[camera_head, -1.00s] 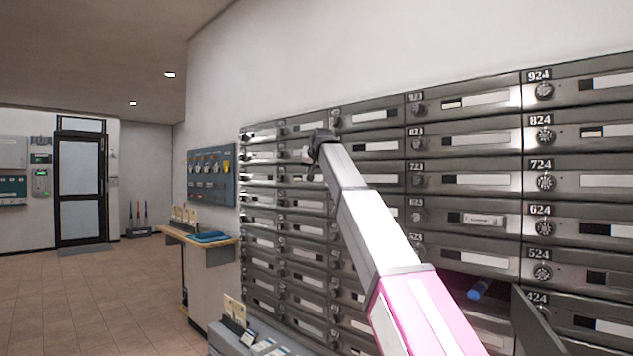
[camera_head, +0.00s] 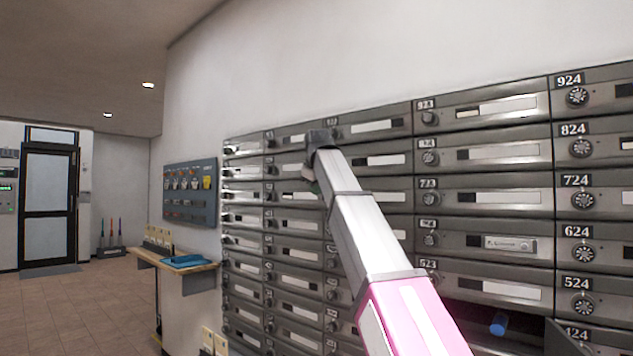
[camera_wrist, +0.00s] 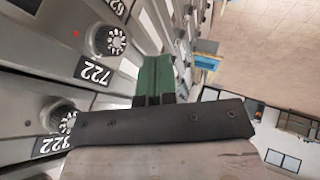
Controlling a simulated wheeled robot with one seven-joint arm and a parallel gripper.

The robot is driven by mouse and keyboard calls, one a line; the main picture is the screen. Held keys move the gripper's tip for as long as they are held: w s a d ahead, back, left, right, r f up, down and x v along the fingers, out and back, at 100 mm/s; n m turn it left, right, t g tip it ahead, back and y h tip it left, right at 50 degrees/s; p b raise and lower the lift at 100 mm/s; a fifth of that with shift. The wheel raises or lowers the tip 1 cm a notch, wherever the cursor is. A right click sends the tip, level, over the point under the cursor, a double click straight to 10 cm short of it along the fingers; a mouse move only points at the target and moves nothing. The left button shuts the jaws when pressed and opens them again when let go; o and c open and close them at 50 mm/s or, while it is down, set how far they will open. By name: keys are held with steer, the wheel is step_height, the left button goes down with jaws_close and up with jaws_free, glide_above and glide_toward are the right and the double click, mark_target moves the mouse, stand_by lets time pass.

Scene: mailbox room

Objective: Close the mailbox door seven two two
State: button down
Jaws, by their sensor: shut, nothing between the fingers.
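The 722 mailbox door shows in the wrist view by its white-on-black number label (camera_wrist: 95,72), with a round combination dial (camera_wrist: 110,40) beside it. In the head view, the door's right part (camera_head: 392,190) appears flush with the bank, while my arm covers its left part. My gripper (camera_wrist: 155,72) has green fingers, which are together and empty, close to the mailbox fronts near the 722 label. I cannot tell whether they touch the door. In the head view, my gripper (camera_head: 312,186) is mostly hidden behind the wrist.
Below the 523 door, a compartment stands open with a blue cylinder (camera_head: 498,324) inside; its door (camera_head: 562,338) sticks out at lower right. A wooden shelf (camera_head: 146,257) with a blue tray (camera_head: 188,261) is on the wall at left. The tiled floor (camera_head: 100,305) at left is clear.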

steer(key=w+d+f, duration=0.1)
steer(key=w+f, duration=0.2)
steer(key=w, duration=0.3)
steer(key=shift+d+f, duration=0.2)
steer(key=shift+d, duration=0.2)
steer(key=shift+w+d+m+h, duration=0.25)
steer(key=shift+w+d+m, duration=0.15)
steer(key=shift+w, duration=0.4)
steer(key=shift+w+d+m+h, duration=0.3)
steer(key=shift+w+d, duration=0.1)
steer(key=shift+w, duration=0.4)
steer(key=shift+r, duration=0.1)
